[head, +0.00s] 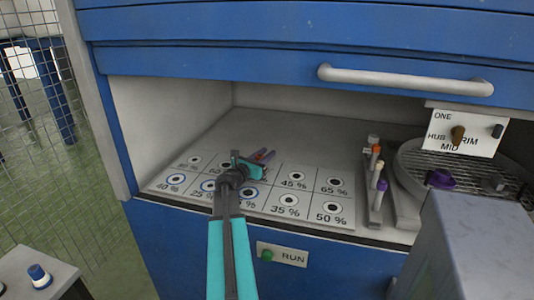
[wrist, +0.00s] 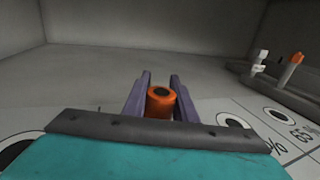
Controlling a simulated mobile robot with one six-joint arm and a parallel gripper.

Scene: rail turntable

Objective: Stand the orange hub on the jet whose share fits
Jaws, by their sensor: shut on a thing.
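The orange hub (wrist: 160,103) is a short orange cylinder with a dark top opening, held between the purple fingers of my gripper (wrist: 158,92). In the head view my gripper (head: 264,156) is over the back middle of the jet panel (head: 325,209), with a bit of orange at its fingers. The panel carries ringed jets with printed shares. I read 40 %, 25 %, 45 %, 65 %, 35 % and 50 %; others are partly hidden by my arm. I cannot tell whether the hub touches the surface.
A rack (head: 376,205) with several coloured-topped pegs stands right of the panel. Beyond it is a round grated turntable (head: 413,160) bearing a purple piece (head: 441,179). A sign (head: 464,131) with a knob hangs above. A RUN plate (head: 282,255) with a green button is below.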

